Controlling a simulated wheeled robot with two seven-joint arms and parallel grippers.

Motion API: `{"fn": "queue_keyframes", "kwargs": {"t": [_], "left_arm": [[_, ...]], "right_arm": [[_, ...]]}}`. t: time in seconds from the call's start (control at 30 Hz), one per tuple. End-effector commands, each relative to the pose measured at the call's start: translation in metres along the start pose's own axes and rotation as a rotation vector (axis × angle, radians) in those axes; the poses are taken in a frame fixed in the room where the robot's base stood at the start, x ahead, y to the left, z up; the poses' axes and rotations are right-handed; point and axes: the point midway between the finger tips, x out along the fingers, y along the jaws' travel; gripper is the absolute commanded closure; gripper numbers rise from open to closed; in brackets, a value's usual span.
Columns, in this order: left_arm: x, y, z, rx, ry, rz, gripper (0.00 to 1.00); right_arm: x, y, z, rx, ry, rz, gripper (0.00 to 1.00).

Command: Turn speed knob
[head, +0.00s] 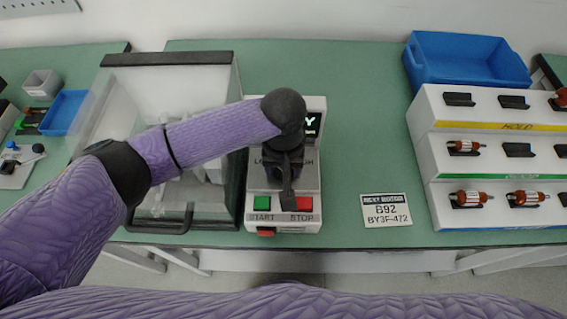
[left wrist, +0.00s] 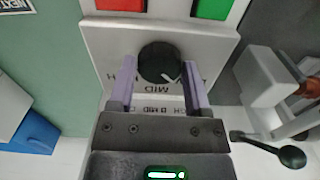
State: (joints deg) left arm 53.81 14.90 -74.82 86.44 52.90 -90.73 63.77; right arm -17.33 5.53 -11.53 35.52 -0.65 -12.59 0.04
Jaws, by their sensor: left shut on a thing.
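The speed knob (left wrist: 158,60) is a round black knob with a white mark on the sloped face of the grey-white control box (head: 253,208). In the left wrist view the mark is at its lower right, near the MID label. My left gripper (left wrist: 160,75) is shut on the knob, one purple finger on each side. In the head view my left arm and gripper (head: 284,165) hide the knob and part of the LOW and HIGH labels. My right gripper is in neither view.
Below the knob are a green START button (head: 262,203) and a red STOP button (head: 304,203). A clear-covered case (head: 205,90) stands left, a stepped rack (head: 440,140) right. Green table lies between box and rack.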

Motion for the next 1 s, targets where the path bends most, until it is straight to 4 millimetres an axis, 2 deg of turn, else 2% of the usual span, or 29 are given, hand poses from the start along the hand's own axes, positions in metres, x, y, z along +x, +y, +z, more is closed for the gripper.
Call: {"fn": "queue_keyframes", "kwargs": {"t": [0.1, 0.33, 0.7, 1.0], "left_arm": [[-0.007, 0.000, 0.001, 0.056, -0.002, -0.002, 0.96], [-0.006, 0.000, 0.001, 0.241, -0.004, -0.002, 0.96], [-0.003, 0.000, 0.001, 0.562, -0.002, -0.001, 0.96], [-0.001, 0.000, 0.000, 0.741, 0.000, 0.000, 0.96]], "right_arm": [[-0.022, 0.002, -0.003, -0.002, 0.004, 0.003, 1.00], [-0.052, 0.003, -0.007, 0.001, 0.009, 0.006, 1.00], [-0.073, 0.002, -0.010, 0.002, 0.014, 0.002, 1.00], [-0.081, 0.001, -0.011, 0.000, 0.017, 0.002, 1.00]]}}
